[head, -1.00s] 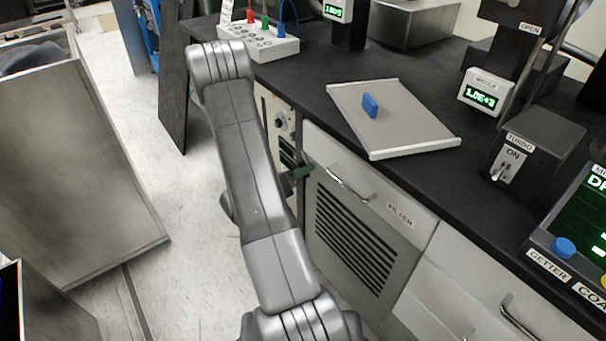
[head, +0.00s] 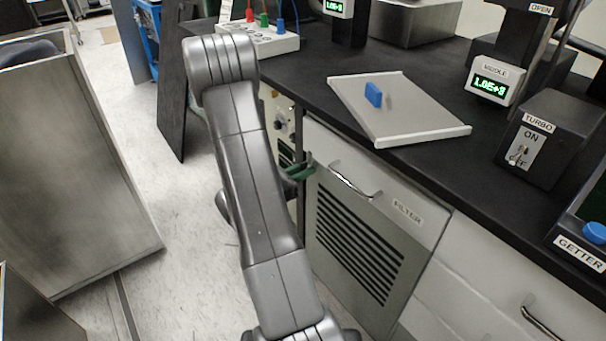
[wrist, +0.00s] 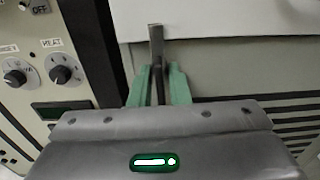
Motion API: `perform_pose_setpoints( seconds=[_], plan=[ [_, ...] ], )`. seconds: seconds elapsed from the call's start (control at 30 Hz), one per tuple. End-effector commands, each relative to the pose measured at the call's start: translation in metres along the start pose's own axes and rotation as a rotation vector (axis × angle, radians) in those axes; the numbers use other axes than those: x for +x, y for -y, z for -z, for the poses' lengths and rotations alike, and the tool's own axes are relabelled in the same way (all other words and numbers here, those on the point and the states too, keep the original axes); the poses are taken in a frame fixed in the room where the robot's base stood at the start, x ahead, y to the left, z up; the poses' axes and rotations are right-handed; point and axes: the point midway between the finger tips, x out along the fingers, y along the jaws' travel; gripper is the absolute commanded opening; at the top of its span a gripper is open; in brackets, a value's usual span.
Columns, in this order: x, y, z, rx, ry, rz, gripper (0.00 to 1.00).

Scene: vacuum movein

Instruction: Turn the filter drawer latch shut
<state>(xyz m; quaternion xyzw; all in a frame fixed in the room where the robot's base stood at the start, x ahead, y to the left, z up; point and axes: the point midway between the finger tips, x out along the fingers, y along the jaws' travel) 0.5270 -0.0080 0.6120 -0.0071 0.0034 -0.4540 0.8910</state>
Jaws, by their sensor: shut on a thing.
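The filter drawer (head: 425,225) is the pale front marked FILTER under the bench, with a bar handle (head: 356,183) and a dark louvred grille below. Its latch (wrist: 157,45) is a narrow dark grey lever at the front's left part. It stands nearly upright in the wrist view. My gripper (wrist: 158,88) has green fingers, one on each side of the lever, and is shut on it. In the head view my gripper (head: 299,172) shows at the drawer's upper left, partly behind my arm. The latch's lower end is hidden by the fingers and gripper body.
A control panel with knobs (wrist: 62,70) is close on the left. The black bench top (head: 300,85) overhangs the front and holds a grey tray-like panel (head: 420,115) with a blue block (head: 373,94). A large metal box (head: 75,170) stands left, with open floor between.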

Motion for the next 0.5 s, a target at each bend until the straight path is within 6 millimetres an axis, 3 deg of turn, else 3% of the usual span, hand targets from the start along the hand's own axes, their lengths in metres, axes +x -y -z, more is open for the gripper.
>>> perform_pose_setpoints(
  seconds=[0.5],
  plan=[
    [-0.0003,0.0003,0.0009,0.03,-0.003,0.0,0.0]
  ],
)
